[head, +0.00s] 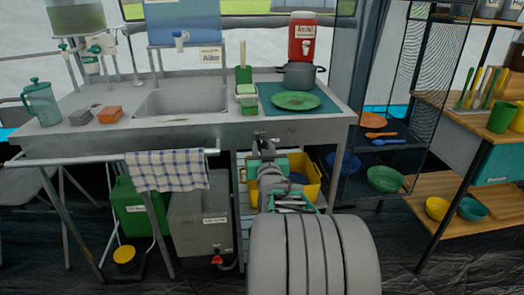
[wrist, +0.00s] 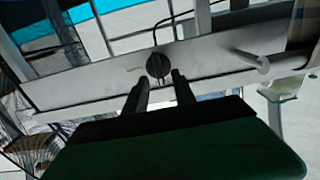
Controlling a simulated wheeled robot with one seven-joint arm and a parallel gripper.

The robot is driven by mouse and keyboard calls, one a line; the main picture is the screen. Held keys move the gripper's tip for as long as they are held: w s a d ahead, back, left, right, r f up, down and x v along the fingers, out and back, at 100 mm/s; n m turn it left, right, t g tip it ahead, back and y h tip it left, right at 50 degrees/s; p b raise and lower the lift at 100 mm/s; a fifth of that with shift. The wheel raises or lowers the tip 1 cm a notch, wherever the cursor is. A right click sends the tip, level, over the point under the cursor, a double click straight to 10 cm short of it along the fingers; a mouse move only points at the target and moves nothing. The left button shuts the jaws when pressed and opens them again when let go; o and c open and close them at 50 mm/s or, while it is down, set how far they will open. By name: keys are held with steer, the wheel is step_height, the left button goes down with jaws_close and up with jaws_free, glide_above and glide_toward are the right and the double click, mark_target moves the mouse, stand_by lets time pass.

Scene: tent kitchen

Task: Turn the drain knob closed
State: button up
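A round black knob (wrist: 159,66) sits on the pale front panel of the sink unit (head: 200,135). In the wrist view it has a lighter line across its face. My gripper (wrist: 161,79) points at this knob, its two dark fingers apart and their tips just short of or beside it; I cannot tell whether they touch it. In the head view my gripper (head: 264,141) is up against the sink's front, right of the checked towel, and mostly hides the knob. Nothing is held between the fingers.
A checked towel (head: 168,170) hangs on a rail left of my gripper. A yellow bin (head: 308,190) stands below my arm. A grey container (head: 200,222) with a red-handled tap and a green one (head: 128,208) stand under the sink. A shelf rack (head: 350,184) is to the right.

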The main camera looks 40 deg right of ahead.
steer(key=shift+w+d, duration=0.2)
steer(key=shift+w, duration=0.2)
jaws_close()
stand_by(0.4)
